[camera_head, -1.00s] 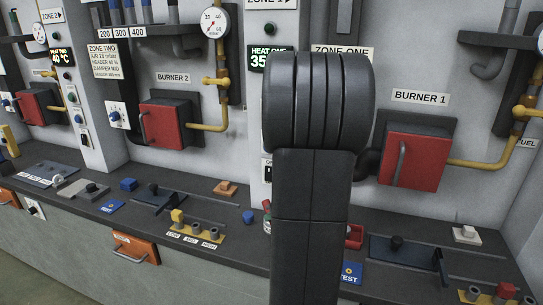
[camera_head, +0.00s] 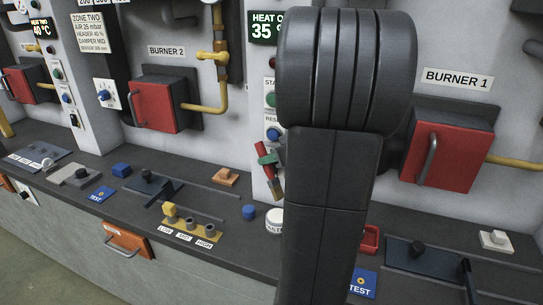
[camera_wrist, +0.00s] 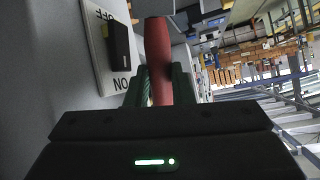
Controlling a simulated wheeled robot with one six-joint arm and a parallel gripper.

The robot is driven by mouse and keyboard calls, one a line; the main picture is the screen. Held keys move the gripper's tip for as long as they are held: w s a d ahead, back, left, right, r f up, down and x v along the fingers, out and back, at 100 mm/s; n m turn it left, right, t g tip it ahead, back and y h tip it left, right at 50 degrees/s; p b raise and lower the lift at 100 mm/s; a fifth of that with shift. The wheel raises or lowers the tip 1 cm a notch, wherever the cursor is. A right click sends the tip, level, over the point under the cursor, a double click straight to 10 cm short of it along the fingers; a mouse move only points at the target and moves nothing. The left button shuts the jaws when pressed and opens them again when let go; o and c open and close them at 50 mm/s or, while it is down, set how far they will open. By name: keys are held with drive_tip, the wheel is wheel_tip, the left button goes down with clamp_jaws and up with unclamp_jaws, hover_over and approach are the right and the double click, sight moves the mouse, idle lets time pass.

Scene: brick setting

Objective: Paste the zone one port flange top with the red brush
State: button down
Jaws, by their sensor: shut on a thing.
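My gripper (camera_head: 268,158) is shut on the red brush (camera_head: 263,168), left of my dark arm link in the head view. The brush is tilted, its lower end toward the bench, and is held above a white round pot (camera_head: 274,221) with partly hidden lettering. In the wrist view the red handle (camera_wrist: 158,50) stands between the green fingers (camera_wrist: 158,88). The red burner 1 box (camera_head: 450,150) is on the wall at right. My arm hides the area left of it, and I cannot make out the zone one port flange.
A white ON/OFF switch plate (camera_wrist: 100,50) is close to the gripper in the wrist view. The bench holds a blue knob (camera_head: 248,212), a red tray (camera_head: 371,240), a blue TEST card (camera_head: 362,284) and a dark slide plate (camera_head: 405,258). A yellow pipe (camera_head: 500,161) runs right of burner 1.

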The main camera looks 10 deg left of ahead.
sight(277, 177)
drive_tip(key=shift+f+b, duration=0.95)
drive_tip(key=shift+f, duration=1.75)
drive_tip(key=shift+f+b, duration=0.5)
drive_tip(key=shift+b, duration=0.2)
drive_tip(key=shift+f+b, duration=0.15)
drive_tip(key=shift+b, duration=0.5)
idle(1.4)
drive_tip(key=shift+r+p, duration=1.15)
drive_tip(key=shift+r, duration=2.5)
